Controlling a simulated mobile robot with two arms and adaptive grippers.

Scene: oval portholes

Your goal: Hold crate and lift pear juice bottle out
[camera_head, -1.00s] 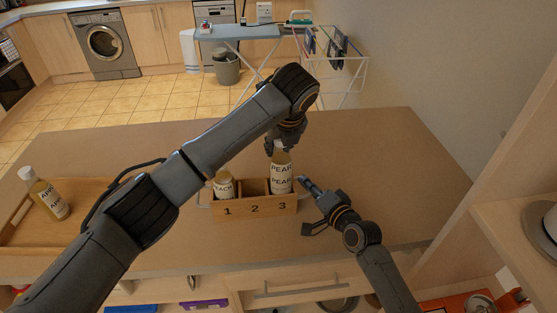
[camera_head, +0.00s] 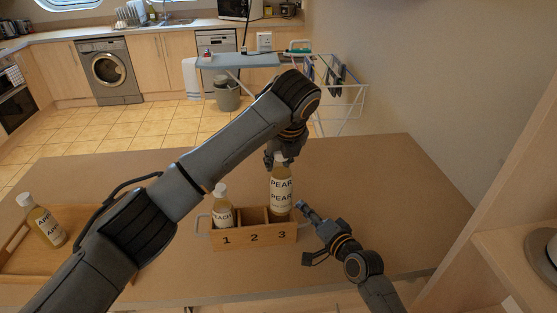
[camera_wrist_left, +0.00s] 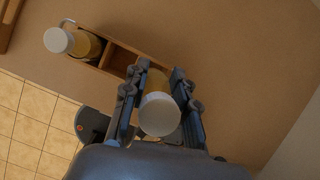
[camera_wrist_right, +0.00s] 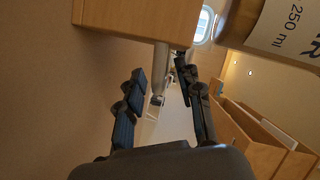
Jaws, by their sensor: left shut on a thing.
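The pear juice bottle (camera_head: 281,190), with yellowish juice and a white cap, is upright above compartment 3 of the wooden crate (camera_head: 241,238). My left gripper (camera_head: 281,160) is shut on its upper part; the left wrist view shows its white cap (camera_wrist_left: 159,114) between the fingers. Whether the bottle's base clears the crate wall is hard to tell. The peach bottle (camera_head: 222,211) stands in compartment 1; compartment 2 is empty. My right gripper (camera_head: 310,232) is open beside the crate's right end; its fingers (camera_wrist_right: 160,92) are apart, and contact with the crate is unclear.
The crate stands on a brown table (camera_head: 370,190). A wooden tray (camera_head: 17,240) at the left holds an apple bottle (camera_head: 42,221). A shelf unit (camera_head: 510,230) stands at the far right.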

